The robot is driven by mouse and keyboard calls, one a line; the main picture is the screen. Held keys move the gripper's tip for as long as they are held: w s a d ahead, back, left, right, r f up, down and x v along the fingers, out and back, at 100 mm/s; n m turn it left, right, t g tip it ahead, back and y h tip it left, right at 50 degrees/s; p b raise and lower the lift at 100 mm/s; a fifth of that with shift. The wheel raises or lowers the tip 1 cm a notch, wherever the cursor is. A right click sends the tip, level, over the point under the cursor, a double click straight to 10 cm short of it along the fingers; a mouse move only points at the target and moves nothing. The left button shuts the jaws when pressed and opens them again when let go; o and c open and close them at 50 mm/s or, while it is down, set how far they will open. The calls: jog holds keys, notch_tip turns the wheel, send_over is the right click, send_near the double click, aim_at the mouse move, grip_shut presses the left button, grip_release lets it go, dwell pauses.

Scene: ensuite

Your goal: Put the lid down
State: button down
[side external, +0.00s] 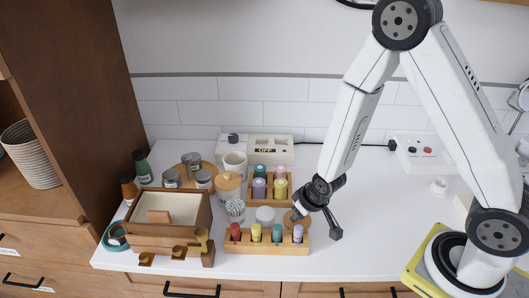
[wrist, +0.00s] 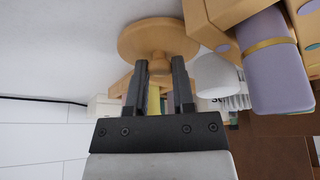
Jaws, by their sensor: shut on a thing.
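My gripper (side external: 301,212) points down and left at the right end of the front bottle rack. In the wrist view my gripper (wrist: 158,72) is shut on the small knob of a round wooden lid. The lid (wrist: 142,38) is a flat light-wood disc, and its far side is hidden. In the side view the lid (side external: 290,219) is small and partly covered, just behind the purple bottle at the rack's right end. I cannot tell whether it touches the counter. A white round container (side external: 265,216) is left of the lid.
The front wooden rack (side external: 267,247) holds several coloured bottles; another rack (side external: 270,201) stands behind. A cotton-swab jar (side external: 235,210), a wood-lidded canister (side external: 228,186) and a wooden box (side external: 172,213) are to the left. The white counter (side external: 385,225) is clear on the right.

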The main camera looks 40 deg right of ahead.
aim_at(308, 227)
jog(key=shift+f, duration=0.1)
jog(key=shift+c, duration=2.3)
grip_release()
jog(key=shift+v, duration=3.85)
jog(key=s+d+r+g, duration=0.1)
jog(key=s+d+r, duration=0.1)
jog(key=s+r, duration=0.2)
jog(key=shift+s+d+r+g, duration=0.2)
jog(key=shift+s+r+g, duration=0.2)
jog(key=shift+r, duration=1.2)
